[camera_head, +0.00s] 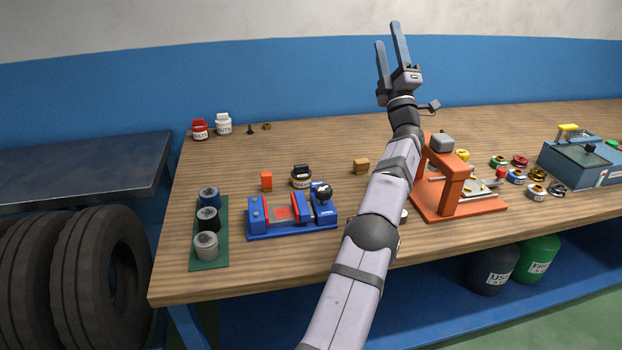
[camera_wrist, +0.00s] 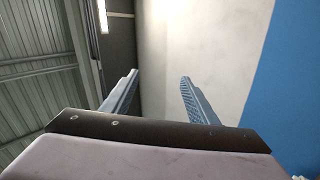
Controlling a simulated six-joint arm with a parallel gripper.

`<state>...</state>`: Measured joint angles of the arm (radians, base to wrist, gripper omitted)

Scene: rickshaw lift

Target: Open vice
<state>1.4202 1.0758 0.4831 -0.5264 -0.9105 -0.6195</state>
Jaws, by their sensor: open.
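The vice (camera_head: 290,214) is blue with red jaw parts and stands at the front left of the wooden workbench. A dark round knob or handle (camera_head: 321,192) sits at its right end. My gripper (camera_head: 391,44) is raised high above the back of the bench, pointing up, well away from the vice. Its two fingers are apart with nothing between them. In the wrist view my gripper (camera_wrist: 159,88) is also open and empty, facing the ceiling and wall.
A green tray (camera_head: 222,232) with several cylinders lies left of the vice. An orange block (camera_head: 266,181), a dark-lidded jar (camera_head: 301,177) and a wooden block (camera_head: 361,166) stand behind it. An orange press (camera_head: 452,190) stands right of my arm. The bench's back middle is clear.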

